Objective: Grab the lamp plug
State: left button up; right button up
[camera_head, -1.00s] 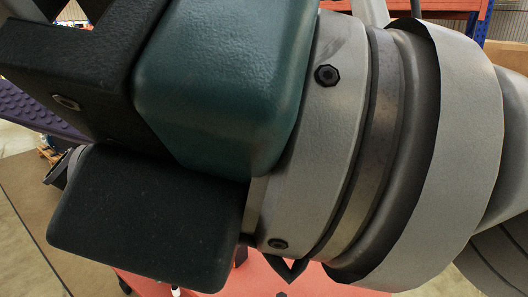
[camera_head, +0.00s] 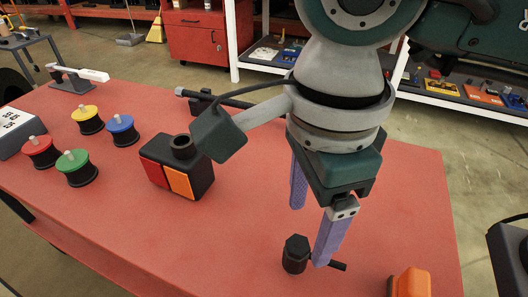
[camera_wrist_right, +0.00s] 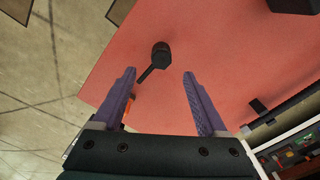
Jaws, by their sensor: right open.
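A black knobbed piece with a short rod, which looks like the lamp plug (camera_head: 296,253), stands on the red table near its front edge. My right gripper (camera_head: 309,235) points down above the table, its two purple fingers spread and empty. In the head view one fingertip overlaps the plug's rod; I cannot tell if they touch. In the right wrist view the plug (camera_wrist_right: 160,54) lies beyond the fingertips, between their lines, with its rod pointing toward the left finger of the gripper (camera_wrist_right: 159,73). My left gripper is out of view.
On the red table (camera_head: 240,235) stand a black box with red and orange panels (camera_head: 178,178), red, green, yellow and blue lamps (camera_head: 122,130) on black bases, and a white-faced box (camera_head: 18,130). An orange object (camera_head: 410,283) sits at the front right. Shelves (camera_head: 460,95) stand behind.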

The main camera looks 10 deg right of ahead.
aim_at(299, 244)
jog(key=f, duration=0.2)
jog(key=f+b, duration=0.1)
jog(key=f, duration=0.1)
jog(key=f+b, duration=0.1)
jog(key=f, duration=0.2)
jog(key=shift+a, duration=0.25)
jog(key=shift+w, duration=0.1)
grip_shut()
